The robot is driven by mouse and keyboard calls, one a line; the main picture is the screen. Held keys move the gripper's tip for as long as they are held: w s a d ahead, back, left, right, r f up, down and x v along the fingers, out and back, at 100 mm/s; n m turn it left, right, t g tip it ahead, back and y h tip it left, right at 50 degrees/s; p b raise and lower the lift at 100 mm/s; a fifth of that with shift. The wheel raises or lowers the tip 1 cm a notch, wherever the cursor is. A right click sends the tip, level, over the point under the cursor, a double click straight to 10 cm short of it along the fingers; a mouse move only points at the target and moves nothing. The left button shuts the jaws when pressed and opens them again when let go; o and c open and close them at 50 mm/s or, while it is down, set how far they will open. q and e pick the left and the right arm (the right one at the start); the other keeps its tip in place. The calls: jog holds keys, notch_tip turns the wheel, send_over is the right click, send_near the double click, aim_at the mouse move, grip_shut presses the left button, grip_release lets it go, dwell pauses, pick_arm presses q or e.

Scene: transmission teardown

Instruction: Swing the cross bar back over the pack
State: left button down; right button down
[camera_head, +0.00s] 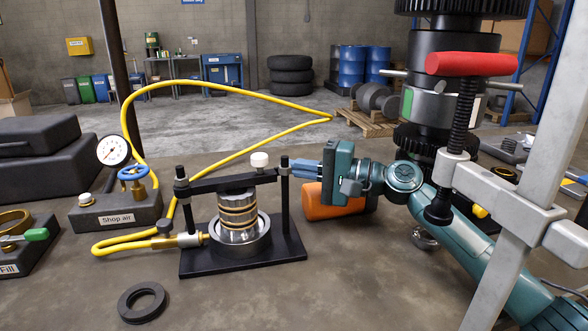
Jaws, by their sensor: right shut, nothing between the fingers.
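The black cross bar (222,183) runs from the left post (182,205) toward the right post (285,192) of a black base plate (245,264). In this view it passes across the top of the pack (238,212), a silver and brass ringed stack in a round metal cup. A white knob (260,160) stands near the bar's right end. Whether that end is seated at the right post is hard to tell. My right gripper (294,167) is shut and empty, its blue fingertips beside the top of the right post. My left gripper is out of view.
A yellow hose (215,86) loops behind the fixture from the shop air block (117,212) and gauge. A black ring (142,302) lies in front. An orange cylinder (330,201) is behind my right wrist. A red-handled clamp (470,64) and grey post stand at right.

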dwell(0.3)
pick_arm(q)
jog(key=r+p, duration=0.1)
jog(key=p, duration=0.2)
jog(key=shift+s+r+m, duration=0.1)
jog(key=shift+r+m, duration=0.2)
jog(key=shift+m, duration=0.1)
pick_arm(e)
jog(key=s, duration=0.1)
jog(key=s+t, duration=0.1)
jog(key=shift+s+d+m, duration=0.35)
jog(key=shift+d+m, duration=0.05)
jog(key=shift+f, duration=0.1)
